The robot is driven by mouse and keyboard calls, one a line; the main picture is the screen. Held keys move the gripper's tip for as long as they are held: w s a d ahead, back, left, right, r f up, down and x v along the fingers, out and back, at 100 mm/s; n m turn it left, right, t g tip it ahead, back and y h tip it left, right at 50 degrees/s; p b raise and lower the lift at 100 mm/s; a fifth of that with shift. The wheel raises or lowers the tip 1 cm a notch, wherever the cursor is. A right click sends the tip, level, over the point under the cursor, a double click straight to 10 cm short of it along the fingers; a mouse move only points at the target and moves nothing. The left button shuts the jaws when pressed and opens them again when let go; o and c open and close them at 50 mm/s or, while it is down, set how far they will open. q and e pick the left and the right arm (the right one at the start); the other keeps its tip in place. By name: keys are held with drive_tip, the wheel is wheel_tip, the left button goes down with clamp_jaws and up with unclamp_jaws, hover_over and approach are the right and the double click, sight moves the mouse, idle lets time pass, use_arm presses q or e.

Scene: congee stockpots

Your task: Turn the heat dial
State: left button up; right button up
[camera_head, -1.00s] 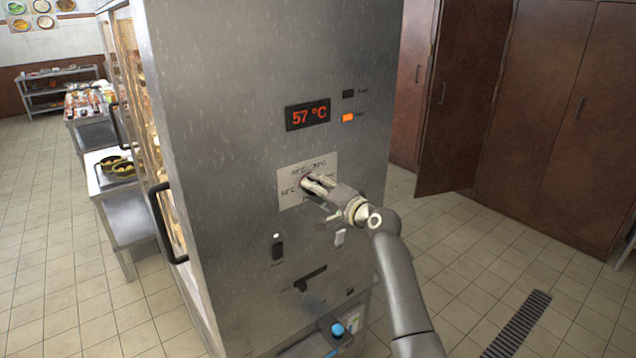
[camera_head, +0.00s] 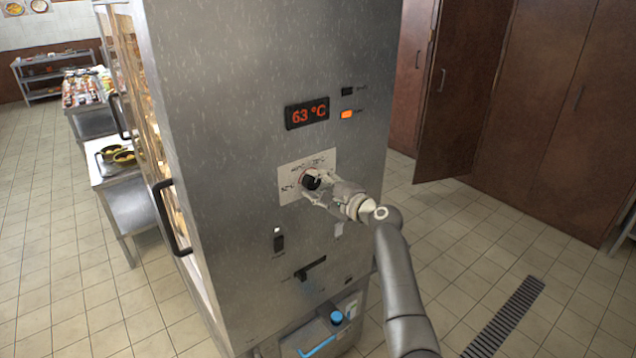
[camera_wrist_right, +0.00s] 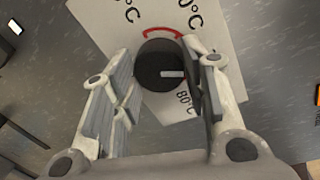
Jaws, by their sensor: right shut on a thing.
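The heat dial (camera_head: 311,181) is a black round knob on a white label plate (camera_head: 288,174) on the steel cabinet's side. In the right wrist view the dial (camera_wrist_right: 158,68) has a pale pointer mark, a red arc above it and temperature figures around it. My right gripper (camera_head: 316,184) is at the dial, its fingers on either side of it and shut on it; the right wrist view shows the same gripper (camera_wrist_right: 160,85). The red display (camera_head: 307,113) above reads 63 °C. My left gripper is not in view.
The steel cabinet (camera_head: 230,90) has an orange-lit indicator (camera_head: 347,114), a black switch (camera_head: 279,241), a lever (camera_head: 311,268) and a blue knob (camera_head: 337,317). A black door handle (camera_head: 170,218) sticks out at its left. Open tiled floor (camera_head: 450,250) lies to the right, before brown cupboards (camera_head: 540,120).

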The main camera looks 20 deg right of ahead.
drive_tip(key=shift+m, duration=0.3)
drive_tip(key=o, duration=1.1)
drive_tip(key=shift+d, duration=0.1)
drive_tip(key=shift+c, duration=0.2)
drive_tip(key=f+v, duration=0.1)
drive_tip(key=v, duration=1.1)
drive_tip(key=shift+r, duration=0.45)
